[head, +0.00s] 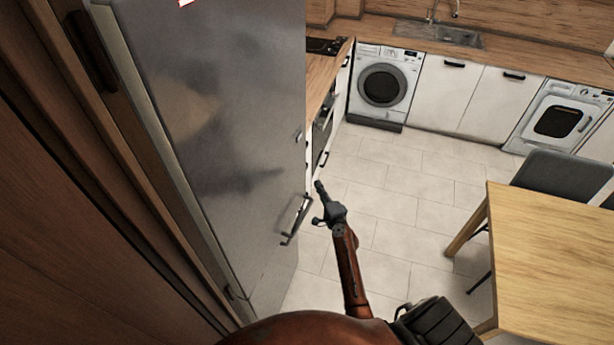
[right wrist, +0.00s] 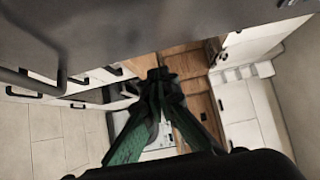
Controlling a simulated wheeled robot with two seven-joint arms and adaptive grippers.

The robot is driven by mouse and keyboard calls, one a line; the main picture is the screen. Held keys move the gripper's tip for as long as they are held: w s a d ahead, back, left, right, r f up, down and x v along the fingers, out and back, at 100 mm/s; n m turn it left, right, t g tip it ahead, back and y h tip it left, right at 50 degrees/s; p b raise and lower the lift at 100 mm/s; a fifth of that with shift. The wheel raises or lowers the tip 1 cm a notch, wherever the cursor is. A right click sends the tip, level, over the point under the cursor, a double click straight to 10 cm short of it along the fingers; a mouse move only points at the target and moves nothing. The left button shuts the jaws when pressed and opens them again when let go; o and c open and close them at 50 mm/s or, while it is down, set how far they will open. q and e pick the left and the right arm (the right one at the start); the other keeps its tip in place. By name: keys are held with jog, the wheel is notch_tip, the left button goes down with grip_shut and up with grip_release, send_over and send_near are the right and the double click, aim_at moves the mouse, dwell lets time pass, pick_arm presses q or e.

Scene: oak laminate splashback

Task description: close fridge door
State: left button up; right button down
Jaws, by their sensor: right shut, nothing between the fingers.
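The fridge door (head: 225,130) is a large grey metallic panel at the left of the head view. A bar handle (head: 297,220) sits low near its right edge. My right gripper (head: 320,188) is just right of that handle in the head view, shut and empty. Whether it touches the door or handle I cannot tell. In the right wrist view my right gripper (right wrist: 158,75) has its fingertips together, below a broad grey surface (right wrist: 150,25) that looks like the door. My left gripper is not in view.
A wooden table (head: 550,260) with a dark chair (head: 563,175) stands at the right. A washing machine (head: 384,85) and white cabinets (head: 440,95) line the back. Tiled floor (head: 390,190) is clear between the door and the table. Brown wood panelling (head: 60,220) is at far left.

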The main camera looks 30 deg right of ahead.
aim_at(303, 170)
jog(key=shift+w+a, duration=0.25)
jog(key=shift+w, duration=0.9)
jog(key=shift+w+a, duration=0.2)
jog(key=shift+w, duration=0.9)
jog(key=shift+w+a, duration=0.25)
jog(key=shift+w, duration=0.9)
